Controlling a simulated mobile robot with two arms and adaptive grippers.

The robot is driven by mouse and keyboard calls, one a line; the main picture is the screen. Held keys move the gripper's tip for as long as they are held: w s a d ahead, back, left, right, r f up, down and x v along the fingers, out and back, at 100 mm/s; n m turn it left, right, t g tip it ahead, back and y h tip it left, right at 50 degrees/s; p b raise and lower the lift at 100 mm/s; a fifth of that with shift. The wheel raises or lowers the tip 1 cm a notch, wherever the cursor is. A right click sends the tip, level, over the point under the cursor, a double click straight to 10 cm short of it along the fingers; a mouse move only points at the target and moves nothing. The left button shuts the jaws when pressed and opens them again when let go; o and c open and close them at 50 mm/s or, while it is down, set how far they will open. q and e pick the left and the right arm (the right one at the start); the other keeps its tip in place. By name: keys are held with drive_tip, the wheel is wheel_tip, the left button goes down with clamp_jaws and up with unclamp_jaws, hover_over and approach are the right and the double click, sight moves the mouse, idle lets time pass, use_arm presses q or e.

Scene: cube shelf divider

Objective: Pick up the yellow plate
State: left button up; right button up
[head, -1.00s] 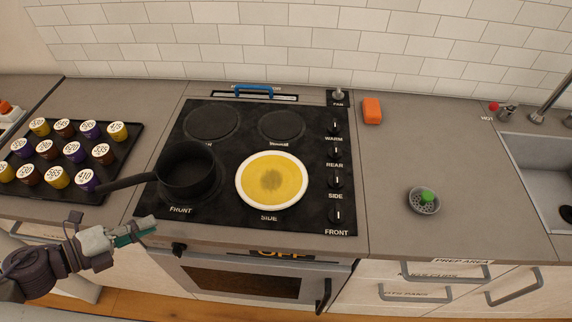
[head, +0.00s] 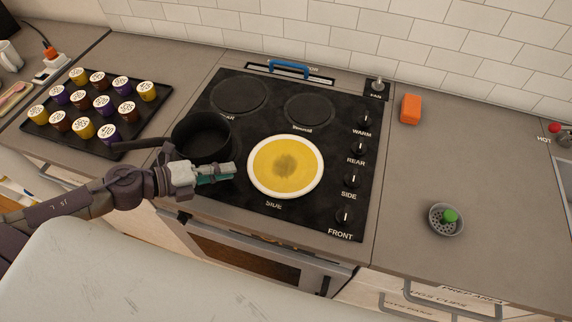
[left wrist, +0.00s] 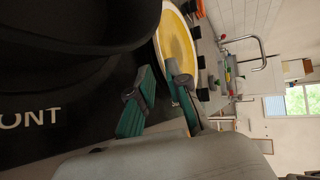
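The yellow plate (head: 286,167), round with a white rim, lies on the front right of the black cooktop. My left gripper (head: 230,171) is just left of the plate's rim, in front of the black pan, and seems a little apart from the plate. In the left wrist view, the two teal-padded fingers of the left gripper (left wrist: 160,75) are apart, with nothing seen held between them. Part of the plate (left wrist: 178,45) shows beyond them, with one finger overlapping its edge in the picture. My right gripper is not in view.
A black pan (head: 203,138) stands left of the plate, its handle pointing left. A dark tray (head: 45,132) of labelled pods lies farther left. Right of the cooktop (head: 333,211) are an orange block (head: 411,109) and a grey strainer (head: 434,222) with a green knob. Counter between them is clear.

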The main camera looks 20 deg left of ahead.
sight(250, 165)
use_arm(q)
drive_tip(key=shift+w, duration=0.1)
drive_tip(key=shift+d, duration=0.1)
drive_tip(key=shift+w+d+p, duration=0.35)
drive_tip(key=shift+w, duration=0.2)
drive_tip(key=p+x, duration=0.1)
drive_tip(key=x, duration=0.1)
drive_tip(key=shift+w+d, duration=0.2)
drive_tip(key=shift+w, duration=0.15)
drive_tip(key=shift+w+d+f+p, duration=0.2)
drive_tip(key=shift+d+f+p, duration=0.05)
drive_tip(key=shift+p, duration=0.15)
drive_tip(key=shift+w+d+f, duration=0.15)
drive_tip(key=shift+d+f, duration=0.05)
clamp_jaws()
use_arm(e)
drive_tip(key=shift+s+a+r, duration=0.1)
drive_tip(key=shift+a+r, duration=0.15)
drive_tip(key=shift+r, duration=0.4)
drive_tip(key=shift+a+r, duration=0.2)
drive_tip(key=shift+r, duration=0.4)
